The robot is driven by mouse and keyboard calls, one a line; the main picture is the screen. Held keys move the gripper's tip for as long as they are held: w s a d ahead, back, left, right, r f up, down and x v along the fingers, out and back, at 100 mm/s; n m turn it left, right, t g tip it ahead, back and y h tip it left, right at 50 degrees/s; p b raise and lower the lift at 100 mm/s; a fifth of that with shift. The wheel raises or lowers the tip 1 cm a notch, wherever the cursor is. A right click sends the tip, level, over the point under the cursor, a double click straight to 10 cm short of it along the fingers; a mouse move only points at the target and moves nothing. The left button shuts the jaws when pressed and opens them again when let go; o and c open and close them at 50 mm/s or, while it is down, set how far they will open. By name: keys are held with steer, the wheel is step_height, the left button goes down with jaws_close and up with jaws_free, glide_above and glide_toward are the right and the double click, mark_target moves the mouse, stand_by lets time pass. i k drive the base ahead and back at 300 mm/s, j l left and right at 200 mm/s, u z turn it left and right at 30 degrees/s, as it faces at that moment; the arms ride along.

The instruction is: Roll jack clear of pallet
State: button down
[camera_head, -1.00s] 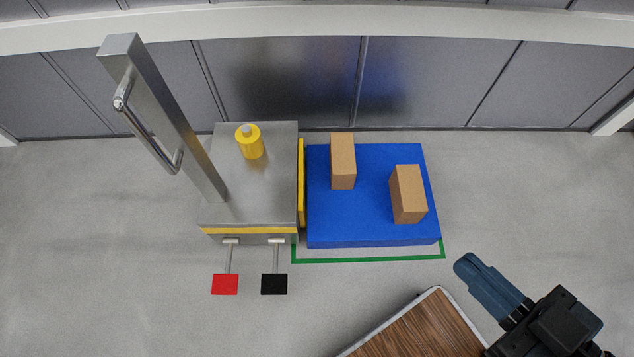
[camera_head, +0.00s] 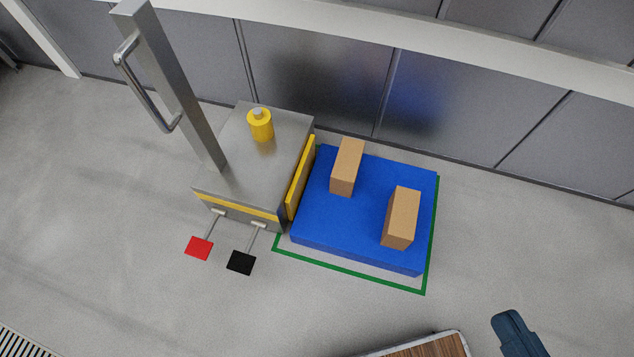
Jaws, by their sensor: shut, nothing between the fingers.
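The jack (camera_head: 245,160) is a grey metal box with a yellow stripe, a yellow cylinder on top and a tall upright post with a curved handle (camera_head: 140,85). A red pedal (camera_head: 199,248) and a black pedal (camera_head: 241,262) stick out of its front. Its yellow plate (camera_head: 300,178) stands against or very close to the left side of the blue pallet (camera_head: 350,225). The pallet sits inside a green floor outline and bears two brown boxes. My gripper (camera_head: 508,322) is shut and empty at the bottom right, apart from the jack and pallet, partly cut off by the frame.
A wood-topped surface with a pale edge (camera_head: 430,346) shows at the bottom, left of my gripper. A grey panelled wall (camera_head: 310,70) runs behind the jack and pallet. The floor left of the jack is clear; a floor grate (camera_head: 25,342) lies at bottom left.

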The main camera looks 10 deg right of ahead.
mark_target(248, 172)
steer(key=i+j+u, duration=0.15)
steer(key=i+u, duration=0.7)
